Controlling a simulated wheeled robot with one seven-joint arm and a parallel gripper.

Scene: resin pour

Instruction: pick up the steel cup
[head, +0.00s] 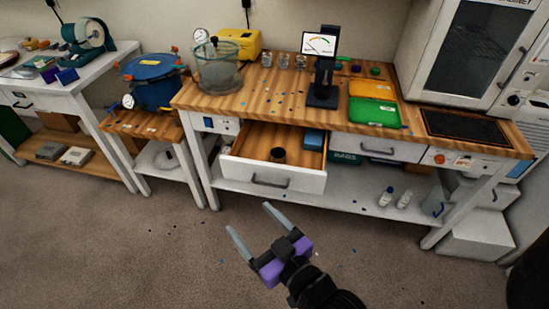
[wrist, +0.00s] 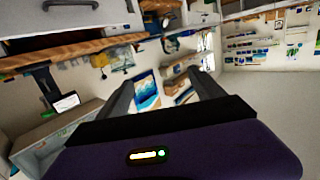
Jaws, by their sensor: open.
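A small dark cylindrical cup (head: 278,155) stands in the open drawer (head: 258,179) of the wooden-topped bench in the head view. It looks like the steel cup, but its metal is hard to make out at this size. My gripper (head: 248,217) is open and empty, in front of and below the drawer, with its fingers pointing up and left in the picture. In the wrist view my gripper (wrist: 163,88) shows both fingers apart with nothing between them. I cannot make out the cup in the wrist view.
A blue box (head: 313,140) lies at the drawer's back right. The benchtop holds a clear vessel (head: 216,68), several small clear cups (head: 283,61), a dark stand (head: 323,85), and yellow and green trays (head: 374,110). A blue pot (head: 152,80) stands left. The floor in front is mostly clear.

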